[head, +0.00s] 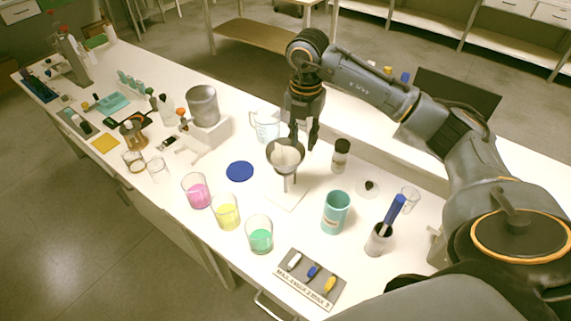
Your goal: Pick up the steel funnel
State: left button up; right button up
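The steel funnel (285,157) is a grey cone with a pale inside. It sits upright in the middle of the bench, with a narrow lower part above a small white base (286,195). My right gripper (304,138) points down at the funnel's far right rim, with its two dark fingers apart. One finger overlaps the rim in the head view, and I cannot tell whether it touches. Nothing shows between the fingers. My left gripper is not in view.
A clear beaker (266,126) stands left of the gripper, and a dark-capped jar (340,155) stands right. Beakers of pink (196,191), yellow (226,212) and green (260,236) liquid stand in front. A teal cup (335,212) is front right. A blue disc (240,171) lies left.

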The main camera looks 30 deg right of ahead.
aim_at(304, 156)
jog(key=f, duration=0.1)
jog(key=f+p, duration=0.1)
jog(key=f, duration=0.2)
jog(key=shift+s+d+f+p, duration=0.1)
jog(key=shift+d+f+p, duration=0.15)
jog(key=shift+f+p, duration=0.1)
grip_shut()
